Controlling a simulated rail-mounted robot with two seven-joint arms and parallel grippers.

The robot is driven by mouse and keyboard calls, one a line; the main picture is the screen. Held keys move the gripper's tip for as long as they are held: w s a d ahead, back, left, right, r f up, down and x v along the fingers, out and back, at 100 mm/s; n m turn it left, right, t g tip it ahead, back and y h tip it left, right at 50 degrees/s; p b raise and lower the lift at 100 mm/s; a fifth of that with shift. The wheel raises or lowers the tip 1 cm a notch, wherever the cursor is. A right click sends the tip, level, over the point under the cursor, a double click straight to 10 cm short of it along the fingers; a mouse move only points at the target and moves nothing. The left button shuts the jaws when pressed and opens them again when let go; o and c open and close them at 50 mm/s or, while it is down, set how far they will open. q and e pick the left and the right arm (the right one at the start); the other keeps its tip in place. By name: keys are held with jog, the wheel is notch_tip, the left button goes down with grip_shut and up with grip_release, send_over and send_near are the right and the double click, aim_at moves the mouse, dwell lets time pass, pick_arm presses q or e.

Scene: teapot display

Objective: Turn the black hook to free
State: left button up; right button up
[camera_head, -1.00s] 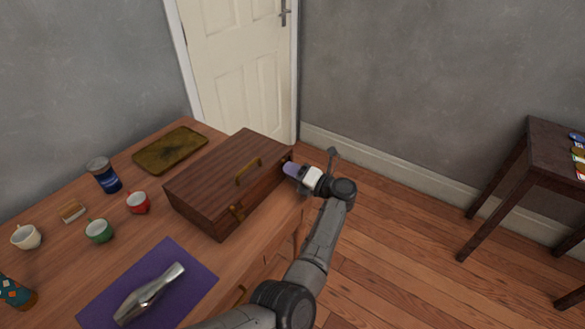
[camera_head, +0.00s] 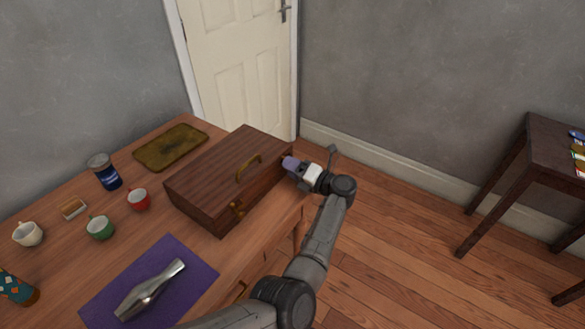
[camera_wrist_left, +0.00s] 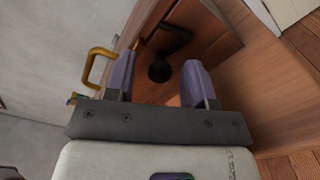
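My left gripper (camera_head: 290,163) is at the right end of the case. In the left wrist view its two purple fingers are open, one on each side of the hook, with gaps visible. In the head view the hook is hidden. My right gripper is not in view.
A dark side table (camera_head: 548,150) stands far right. Open floor lies right of my arm.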

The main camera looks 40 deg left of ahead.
pick_arm(q)
jog(key=w+d, duration=0.1)
jog(key=d, duration=1.2)
jog(key=shift+d+p, duration=0.35)
jog(key=shift+d, duration=0.05)
jog(key=shift+w, duration=0.1)
